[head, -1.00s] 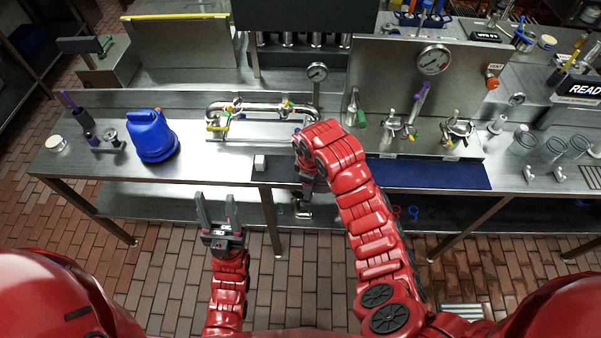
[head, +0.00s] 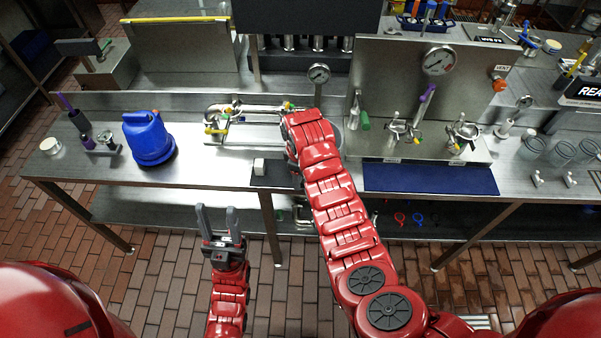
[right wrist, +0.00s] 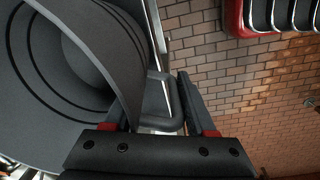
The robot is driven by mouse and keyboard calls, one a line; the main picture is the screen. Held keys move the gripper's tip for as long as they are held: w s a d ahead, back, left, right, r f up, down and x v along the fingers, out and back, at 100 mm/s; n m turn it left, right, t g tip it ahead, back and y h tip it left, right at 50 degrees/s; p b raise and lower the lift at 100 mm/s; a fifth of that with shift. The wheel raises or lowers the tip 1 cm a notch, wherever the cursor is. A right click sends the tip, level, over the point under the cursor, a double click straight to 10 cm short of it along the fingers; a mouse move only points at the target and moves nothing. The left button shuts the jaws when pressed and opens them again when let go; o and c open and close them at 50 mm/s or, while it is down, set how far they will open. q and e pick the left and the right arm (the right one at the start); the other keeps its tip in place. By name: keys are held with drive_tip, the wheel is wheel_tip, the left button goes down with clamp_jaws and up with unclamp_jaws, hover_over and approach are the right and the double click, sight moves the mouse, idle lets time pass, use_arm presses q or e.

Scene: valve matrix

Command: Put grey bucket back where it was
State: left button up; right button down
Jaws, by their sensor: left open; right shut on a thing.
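The grey bucket (right wrist: 85,55) fills the left of the right wrist view, with dark rings inside its round wall. My right gripper (right wrist: 155,95) is shut on a part at the bucket's edge, between its two dark fingers. In the head view my right arm reaches over the front of the table and hides this gripper and most of the bucket; a small grey curved edge beside the wrist may be the bucket. My left gripper (head: 218,215) is open and empty, low in front of the table.
A blue jug (head: 149,138) stands on the steel table at left. A pipe assembly (head: 225,133) with coloured valves lies behind my right wrist. A dark mat (head: 273,174) with a small white block (head: 259,166) is near the front edge. A blue mat (head: 430,179) lies right.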

drive_tip(key=shift+w+f, duration=0.1)
drive_tip(key=shift+f, duration=0.1)
drive_tip(key=shift+c, duration=1.1)
unclamp_jaws()
drive_tip(key=shift+r, duration=0.1)
drive_tip(key=shift+r, duration=0.15)
drive_tip(key=shift+r+b, duration=0.2)
drive_tip(key=shift+b, duration=0.15)
wheel_tip(320, 180, up, 3)
drive_tip(key=shift+b, duration=0.4)
drive_tip(key=r+p, duration=0.1)
drive_tip(key=r, duration=0.1)
drive_tip(key=r+p, duration=0.1)
drive_tip(key=r, duration=0.1)
drive_tip(key=r+p, duration=0.1)
drive_tip(key=r, duration=0.1)
drive_tip(key=shift+s+r+p, duration=0.4)
drive_tip(key=shift+a+r, duration=0.1)
drive_tip(key=shift+r, duration=0.7)
